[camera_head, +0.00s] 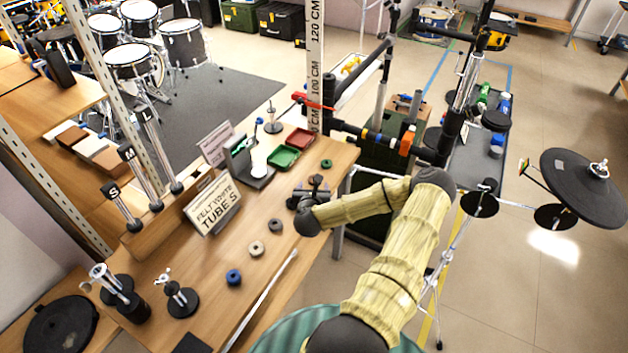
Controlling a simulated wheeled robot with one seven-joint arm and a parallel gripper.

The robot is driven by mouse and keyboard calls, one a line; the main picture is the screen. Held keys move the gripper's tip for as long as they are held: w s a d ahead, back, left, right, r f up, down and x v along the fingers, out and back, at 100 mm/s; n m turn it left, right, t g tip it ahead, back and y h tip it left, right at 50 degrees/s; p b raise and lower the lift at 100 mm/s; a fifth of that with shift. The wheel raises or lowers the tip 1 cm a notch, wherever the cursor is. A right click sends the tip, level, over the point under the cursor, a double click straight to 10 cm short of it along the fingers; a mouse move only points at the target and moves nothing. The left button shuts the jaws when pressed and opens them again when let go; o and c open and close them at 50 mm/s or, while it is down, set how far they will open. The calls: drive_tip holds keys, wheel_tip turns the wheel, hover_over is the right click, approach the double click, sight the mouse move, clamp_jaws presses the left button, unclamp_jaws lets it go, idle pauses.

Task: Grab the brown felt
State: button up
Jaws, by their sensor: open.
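Several small felt rings lie in a row on the wooden bench: a blue ring (233,277), a beige ring (256,248), a dark grey ring (275,225) and a green ring (326,163). No ring looks clearly brown; one may be hidden at my gripper. My gripper (314,186) is low over the bench's right edge, between the grey ring and the green ring, with its jaws open. A small dark shape shows at its fingers, too small to tell from the fingers. Contact with the bench cannot be told.
A green tray (283,157) and a red tray (300,139) lie behind. Cymbal stands (172,290) are at the front left. A rack with black bars (362,75) rises behind my arm.

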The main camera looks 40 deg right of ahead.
sight(313, 187)
drive_tip(key=x, duration=0.4)
drive_tip(key=shift+w+p, duration=0.1)
drive_tip(key=shift+p, duration=0.2)
drive_tip(key=shift+c, duration=0.4)
drive_tip(key=c, duration=1)
